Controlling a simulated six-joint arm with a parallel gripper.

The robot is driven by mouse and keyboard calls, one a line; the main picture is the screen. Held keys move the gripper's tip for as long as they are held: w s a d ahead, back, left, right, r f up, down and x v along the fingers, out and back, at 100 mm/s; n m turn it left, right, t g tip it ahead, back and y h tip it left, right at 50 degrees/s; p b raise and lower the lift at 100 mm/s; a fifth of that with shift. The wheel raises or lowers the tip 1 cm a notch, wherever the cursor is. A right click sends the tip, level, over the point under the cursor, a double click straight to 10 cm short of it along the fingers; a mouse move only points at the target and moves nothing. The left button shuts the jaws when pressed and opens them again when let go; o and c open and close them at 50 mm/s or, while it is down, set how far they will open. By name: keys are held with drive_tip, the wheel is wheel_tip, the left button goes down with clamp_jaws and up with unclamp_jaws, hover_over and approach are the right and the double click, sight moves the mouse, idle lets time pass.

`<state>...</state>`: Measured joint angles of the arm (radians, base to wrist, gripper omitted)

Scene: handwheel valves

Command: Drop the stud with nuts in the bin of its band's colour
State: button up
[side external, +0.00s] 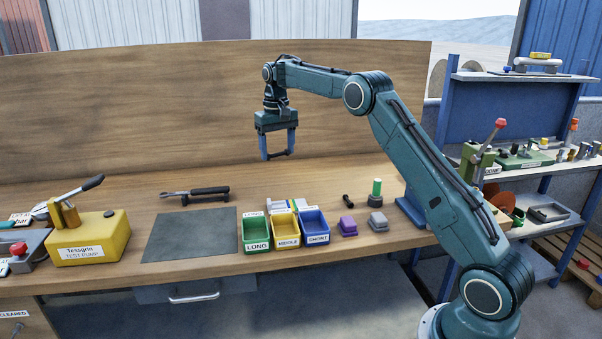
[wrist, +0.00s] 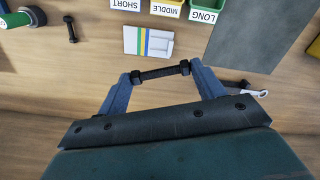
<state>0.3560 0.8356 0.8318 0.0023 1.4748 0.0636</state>
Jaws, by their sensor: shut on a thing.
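My gripper (side external: 278,155) is shut on a dark stud with nuts (wrist: 160,73) and holds it crosswise between its fingertips, high above the bench. A nut shows near each end; I cannot make out a coloured band on it. Three open bins stand in a row on the bench: a green bin labelled LONG (side external: 256,234), a yellow one labelled MIDDLE (side external: 286,230) and a blue one labelled SHORT (side external: 314,226). The bins are in front of my gripper in the side view, and at the top edge of the wrist view. Their insides are mostly hidden.
A card with green, yellow and blue stripes (wrist: 148,42) lies behind the bins. A second dark stud (side external: 348,201) lies on the bench near a green cylinder (side external: 376,188). A purple block (side external: 347,227), a grey mat (side external: 190,234) and a yellow test pump (side external: 92,238) flank the bins.

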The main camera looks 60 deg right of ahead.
drive_tip(key=s+a+f+n, duration=0.1)
drive_tip(key=a+f+n, duration=0.2)
drive_tip(key=a+n, duration=0.4)
drive_tip(key=s+a+f+n, duration=0.2)
drive_tip(key=a+f+n, duration=0.2)
drive_tip(key=a+n, duration=0.2)
drive_tip(key=shift+a+n, duration=0.4)
drive_tip(key=shift+a, duration=0.35)
drive_tip(key=shift+f, duration=0.25)
drive_tip(key=shift+f, duration=2.8)
drive_tip(key=o, duration=1.1)
